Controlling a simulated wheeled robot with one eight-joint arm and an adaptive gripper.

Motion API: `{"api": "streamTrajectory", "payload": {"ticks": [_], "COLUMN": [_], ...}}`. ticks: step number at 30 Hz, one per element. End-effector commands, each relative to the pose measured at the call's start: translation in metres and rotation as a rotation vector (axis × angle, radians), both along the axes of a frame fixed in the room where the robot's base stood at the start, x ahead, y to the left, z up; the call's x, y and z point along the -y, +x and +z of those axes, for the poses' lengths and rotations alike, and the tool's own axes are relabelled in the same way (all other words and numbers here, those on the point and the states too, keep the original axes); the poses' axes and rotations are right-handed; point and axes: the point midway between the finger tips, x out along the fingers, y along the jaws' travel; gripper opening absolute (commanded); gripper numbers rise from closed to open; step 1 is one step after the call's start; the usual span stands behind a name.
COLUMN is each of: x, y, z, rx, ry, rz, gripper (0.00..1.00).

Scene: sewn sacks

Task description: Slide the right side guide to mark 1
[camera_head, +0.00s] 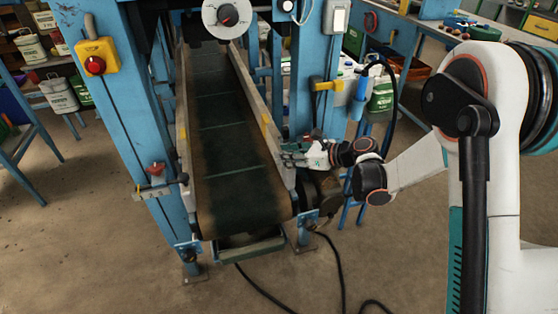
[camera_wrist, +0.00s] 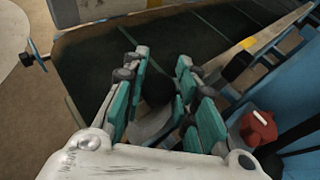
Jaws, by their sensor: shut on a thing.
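The right side guide (camera_head: 262,130) is a long grey rail along the right edge of the dark conveyor belt (camera_head: 228,150); it also shows in the wrist view (camera_wrist: 275,42). My gripper (camera_head: 290,154) is beside the rail's near part. In the wrist view my gripper (camera_wrist: 160,78) has its teal fingers around a dark rounded end with a grey part (camera_wrist: 150,124) below it, and is shut on it. This seems to be the guide's handle, mostly hidden by the fingers. A red knob (camera_wrist: 258,130) is just right of the fingers. I cannot make out mark 1.
Blue frame posts (camera_head: 140,110) stand on both sides of the belt. The left guide's red knob and bar (camera_head: 156,182) stick out on the left. A yellow stop box (camera_head: 96,60) is on the left post. A black cable (camera_head: 335,262) lies on the floor.

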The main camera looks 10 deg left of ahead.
Motion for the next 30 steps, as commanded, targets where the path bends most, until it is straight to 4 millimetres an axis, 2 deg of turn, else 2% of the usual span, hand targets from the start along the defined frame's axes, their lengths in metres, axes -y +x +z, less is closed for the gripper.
{"api": "streamTrajectory", "payload": {"ticks": [3,11,12,14,25,30], "x": [0.007,0.008,0.009,0.009,0.009,0.025], "y": [0.005,0.006,0.006,0.006,0.004,0.001], "z": [0.000,0.000,0.000,0.000,0.001,0.007], "rx": [0.000,0.002,0.002,0.002,0.000,0.000], "ry": [0.001,0.000,0.000,0.000,0.000,0.001], "rz": [-0.003,-0.005,-0.005,-0.005,-0.002,-0.005], "gripper": [0.00,0.00,0.29,0.42,0.43,0.43]}}
